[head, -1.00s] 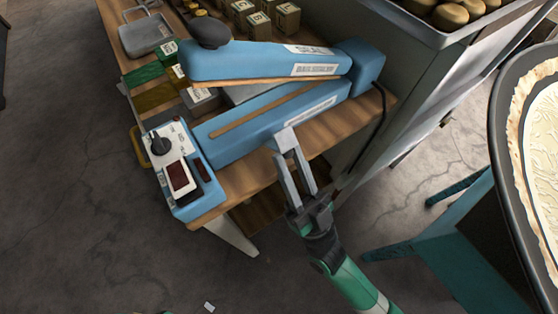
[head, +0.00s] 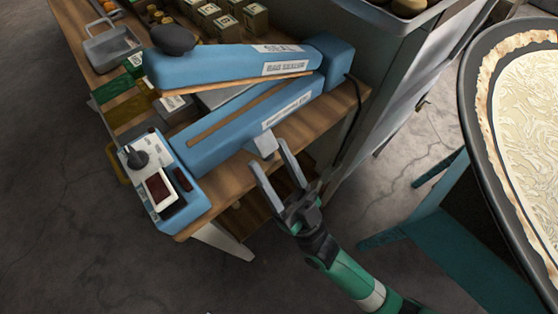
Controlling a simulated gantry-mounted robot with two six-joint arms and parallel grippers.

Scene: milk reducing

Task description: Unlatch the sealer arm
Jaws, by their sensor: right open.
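The blue sealer stands on the wooden table, with its labelled upper sealer arm (head: 225,66) tilted up above the blue base (head: 225,128). A gap shows between them, wider at the left end with the dark knob (head: 172,40). A small grey latch tab (head: 262,145) sticks out from the front side of the base. My right gripper (head: 271,156) is open and empty. Its two fingertips are close to the latch tab, one on each side in the picture; I cannot tell whether they touch it. My left gripper is out of view.
A control box (head: 160,180) with a dial is at the sealer's left end. Boxes (head: 225,24) and a metal pan (head: 110,47) stand behind on the wooden table (head: 225,175). A large round pan (head: 476,130) is at the right.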

